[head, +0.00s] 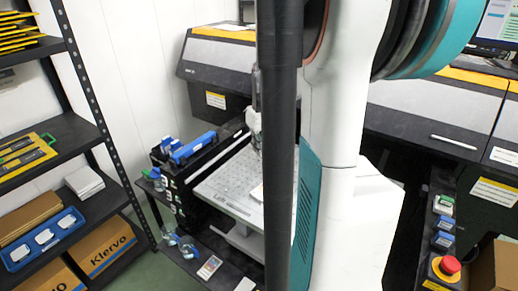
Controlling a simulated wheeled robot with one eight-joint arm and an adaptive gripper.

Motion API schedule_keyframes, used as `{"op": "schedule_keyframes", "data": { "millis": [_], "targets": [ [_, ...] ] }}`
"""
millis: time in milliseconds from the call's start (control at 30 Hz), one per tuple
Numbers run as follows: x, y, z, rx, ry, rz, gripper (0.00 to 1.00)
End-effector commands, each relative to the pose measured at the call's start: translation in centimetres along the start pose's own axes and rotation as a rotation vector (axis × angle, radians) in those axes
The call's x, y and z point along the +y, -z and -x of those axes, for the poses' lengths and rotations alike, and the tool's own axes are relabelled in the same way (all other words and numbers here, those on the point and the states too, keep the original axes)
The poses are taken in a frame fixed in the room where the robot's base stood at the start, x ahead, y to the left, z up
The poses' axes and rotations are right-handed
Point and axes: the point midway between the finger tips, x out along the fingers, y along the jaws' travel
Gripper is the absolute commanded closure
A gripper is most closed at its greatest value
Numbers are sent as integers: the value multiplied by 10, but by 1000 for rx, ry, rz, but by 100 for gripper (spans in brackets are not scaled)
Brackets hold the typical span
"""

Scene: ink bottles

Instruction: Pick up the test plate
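Only part of my gripper (256,142) shows, left of my dark column and above a light perforated plate (225,188) on a machine. The column hides the rest, so I cannot tell whether the gripper is open or shut. A small pale flat piece (257,193) with a yellowish edge lies on the perforated plate beneath the gripper, partly hidden by the column. A small card with coloured patches (209,267) lies on the dark lower shelf. I cannot tell for certain which of these is the test plate.
Blue-capped bottles (160,145) and a long blue item (195,147) sit on a black rack left of the plate. A shelving unit (85,125) holds trays and boxes at the left.

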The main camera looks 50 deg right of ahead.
Motion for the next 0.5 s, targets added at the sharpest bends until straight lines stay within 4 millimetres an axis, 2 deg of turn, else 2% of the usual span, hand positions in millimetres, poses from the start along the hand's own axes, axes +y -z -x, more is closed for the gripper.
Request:
{"op": "schedule_keyframes", "data": {
  "millis": [67, 400, 500],
  "targets": [
    [0, 0, 0, 0, 0, 0, 99],
    [0, 0, 0, 0, 0, 0, 22],
    [0, 0, 0, 0, 0, 0, 20]
  ]
}}
